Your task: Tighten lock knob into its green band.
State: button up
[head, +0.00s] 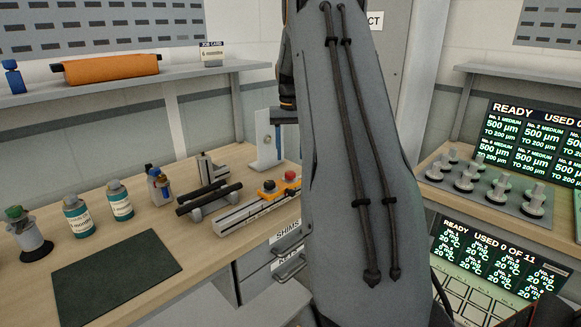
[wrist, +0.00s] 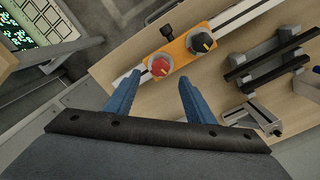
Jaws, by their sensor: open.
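An orange carriage (wrist: 183,48) sits on a pale rail and carries a red knob (wrist: 160,66) and a black knob (wrist: 201,43) with a small light mark. A smaller black knob (wrist: 167,31) sticks out at the carriage's side. I cannot tell which is the lock knob, and I cannot make out a green band. My gripper (wrist: 158,77) is open, its two blue fingers apart, with the red knob showing between and just beyond the tips. No contact is clear. In the head view the carriage (head: 269,194) shows on the bench, while my arm hides the gripper.
Dark bars on a stand (head: 209,199) lie beside the rail. Teal-labelled bottles (head: 78,216) and a dark green mat (head: 117,268) are further left on the bench (head: 30,283). A tray of grey pegs (head: 486,190) and lit screens (head: 535,140) are at right.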

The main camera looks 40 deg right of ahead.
aim_at(290, 172)
notch_tip(290, 172, down, 6)
jog(key=shift+a+f+p, duration=0.1)
jog(key=shift+f+p, duration=0.15)
jog(key=shift+p, duration=0.6)
jog(key=c, duration=1.1)
jog(key=shift+o, duration=0.2)
jog(key=shift+m+b, duration=0.7)
jog(key=shift+m, duration=2.3)
jog(key=o, duration=1.1)
jog(key=shift+c, duration=0.2)
